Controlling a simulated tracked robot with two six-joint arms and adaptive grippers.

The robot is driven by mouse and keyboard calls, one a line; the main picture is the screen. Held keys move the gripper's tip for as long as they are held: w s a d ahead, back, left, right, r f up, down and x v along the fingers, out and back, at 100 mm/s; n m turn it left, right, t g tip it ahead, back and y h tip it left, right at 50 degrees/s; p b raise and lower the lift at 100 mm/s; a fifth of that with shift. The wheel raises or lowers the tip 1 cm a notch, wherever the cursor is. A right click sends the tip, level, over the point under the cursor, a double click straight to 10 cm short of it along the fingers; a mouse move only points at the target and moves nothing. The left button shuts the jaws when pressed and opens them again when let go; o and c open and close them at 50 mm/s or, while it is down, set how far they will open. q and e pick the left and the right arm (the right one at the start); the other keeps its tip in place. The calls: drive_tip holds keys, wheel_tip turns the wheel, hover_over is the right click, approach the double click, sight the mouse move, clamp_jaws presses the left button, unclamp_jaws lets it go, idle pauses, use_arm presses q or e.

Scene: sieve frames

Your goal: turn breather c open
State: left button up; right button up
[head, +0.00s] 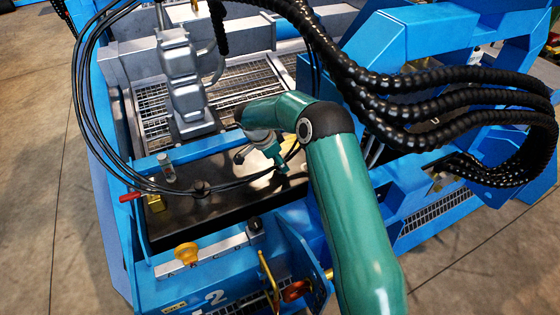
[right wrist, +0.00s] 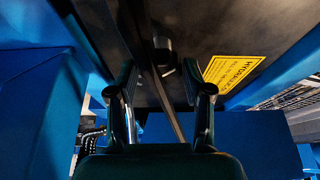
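My right gripper (head: 280,165) is low over the dark tank top (head: 230,205) in the head view. In the right wrist view its two fingers (right wrist: 163,88) stand apart with nothing between them. A small black knob (right wrist: 162,44) on the dark surface shows beyond the fingertips, apart from them. I cannot tell whether it is breather c. On the tank in the head view stand a grey capped cylinder (head: 166,167) and a small dark fitting (head: 200,189). No letter is legible on them. My left gripper is not in view.
A yellow label (right wrist: 235,66) lies right of the knob. Black cables (head: 110,170) loop over the tank's left side. A yellow-orange knob (head: 186,252) and a red handle (head: 130,197) are at the near left. Blue frame beams (head: 400,40) and thick black hoses (head: 470,100) crowd the right.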

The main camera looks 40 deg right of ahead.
drive_tip(key=shift+o, duration=0.7)
drive_tip(key=shift+r, duration=0.1)
drive_tip(key=shift+w+a+r, duration=0.1)
drive_tip(key=shift+r, duration=0.15)
drive_tip(key=shift+v, duration=1.15)
drive_tip(key=w+a, duration=0.1)
drive_tip(key=a, duration=0.3)
drive_tip(key=w+a, duration=0.1)
drive_tip(key=a, duration=0.2)
drive_tip(key=w+a, duration=0.1)
drive_tip(key=a, duration=0.3)
drive_tip(key=shift+w+a, duration=0.1)
drive_tip(key=shift+a, duration=0.25)
